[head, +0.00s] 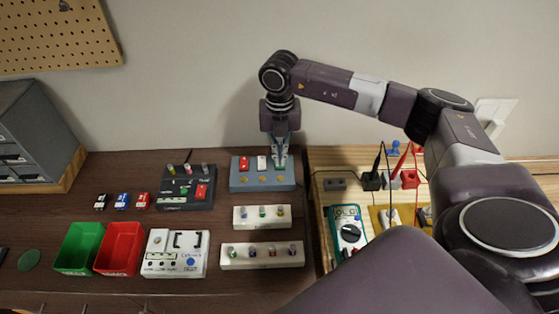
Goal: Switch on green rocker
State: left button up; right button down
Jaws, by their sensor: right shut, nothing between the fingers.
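A blue-grey switch box (262,185) sits at the back right of the dark bench. On its top I see a red rocker (244,163) at the left and a white rocker (262,163) in the middle, with several small yellow marks in front of them. My right gripper (281,160) points straight down over the right end of the box, and its fingers are shut and empty. The fingers cover the spot to the right of the white rocker. No green rocker shows clearly; I cannot tell whether the fingertips touch anything. My left gripper is not in view.
A dark box with coloured knobs (188,201) stands left of the switch box. Two pale knob strips (241,217) lie in front of it. Green (79,248) and red (119,248) bins stand at the left. A multimeter (347,231) and leads lie on the lighter bench at right.

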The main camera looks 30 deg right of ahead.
jog(key=shift+s+f+b, duration=0.1)
jog(key=shift+f+b, duration=0.25)
jog(key=shift+f, duration=0.2)
jog(key=shift+r, duration=0.2)
jog(key=shift+r+p, duration=0.85)
jog(key=shift+r, duration=0.1)
jog(key=shift+r+p, duration=1.45)
jog(key=shift+r, duration=0.95)
